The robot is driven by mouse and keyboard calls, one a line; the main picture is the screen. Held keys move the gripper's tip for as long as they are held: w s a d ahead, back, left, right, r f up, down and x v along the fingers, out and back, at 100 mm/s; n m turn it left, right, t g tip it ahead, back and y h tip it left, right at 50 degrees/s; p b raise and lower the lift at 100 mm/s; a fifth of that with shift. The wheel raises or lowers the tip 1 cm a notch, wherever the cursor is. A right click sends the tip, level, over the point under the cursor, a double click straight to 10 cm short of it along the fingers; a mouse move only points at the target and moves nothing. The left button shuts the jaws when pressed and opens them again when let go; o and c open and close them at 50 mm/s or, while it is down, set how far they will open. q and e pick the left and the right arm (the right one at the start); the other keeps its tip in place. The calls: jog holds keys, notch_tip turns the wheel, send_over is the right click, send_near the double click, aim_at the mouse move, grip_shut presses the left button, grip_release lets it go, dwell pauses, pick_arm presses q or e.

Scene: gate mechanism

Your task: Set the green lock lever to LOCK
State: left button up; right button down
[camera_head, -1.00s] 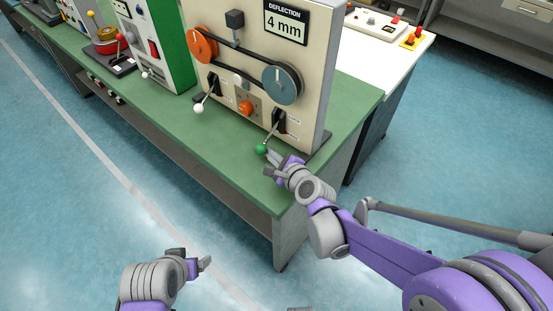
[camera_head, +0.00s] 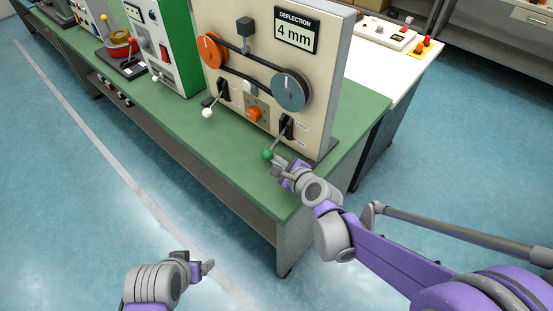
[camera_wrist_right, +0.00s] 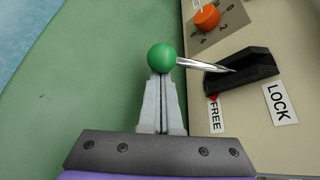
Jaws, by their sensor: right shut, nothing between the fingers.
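The green lock lever has a green ball knob (camera_head: 267,155) on a thin metal shaft. The shaft comes out of a black slotted housing (camera_head: 287,126) low on the beige panel. In the right wrist view the ball (camera_wrist_right: 162,57) lies left of the housing (camera_wrist_right: 243,70), and the lever leans to the end marked FREE (camera_wrist_right: 216,114), away from LOCK (camera_wrist_right: 279,104). My right gripper (camera_wrist_right: 161,80) is shut and empty, its fingertips right at the ball's near side; contact cannot be told. It also shows in the head view (camera_head: 278,163). My left gripper (camera_head: 205,265) hangs away from the bench.
The panel (camera_head: 325,70) stands on a green bench (camera_head: 205,130) and carries a white-knobbed lever (camera_head: 208,113), an orange dial (camera_head: 254,114), two belted pulleys and a display reading 4 mm. A green-sided machine (camera_head: 172,50) stands left. The bench's front strip is clear.

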aim_at(267, 153)
jog(key=shift+r, duration=0.15)
jog(key=shift+s+a+r+m+g+y+p, duration=0.2)
jog(key=shift+r+m+g+p, duration=0.15)
jog(key=shift+r, duration=0.1)
jog(key=shift+s+a+r+m+g+y+p, duration=0.2)
jog(key=shift+r+m+g+p, duration=0.1)
jog(key=shift+r+m, duration=0.1)
notch_tip(267, 153, up, 2)
jog(key=shift+s+a+m+g+y+p, duration=0.15)
jog(key=shift+m+g+y+p, duration=0.35)
jog(key=shift+m, duration=0.25)
jog(key=shift+r+m+g+y, duration=0.65)
jog(key=shift+r+m, duration=0.15)
jog(key=shift+r, duration=0.15)
jog(key=shift+r+m+g+y, duration=0.65)
jog(key=shift+r+m, duration=0.35)
jog(key=shift+r, duration=0.25)
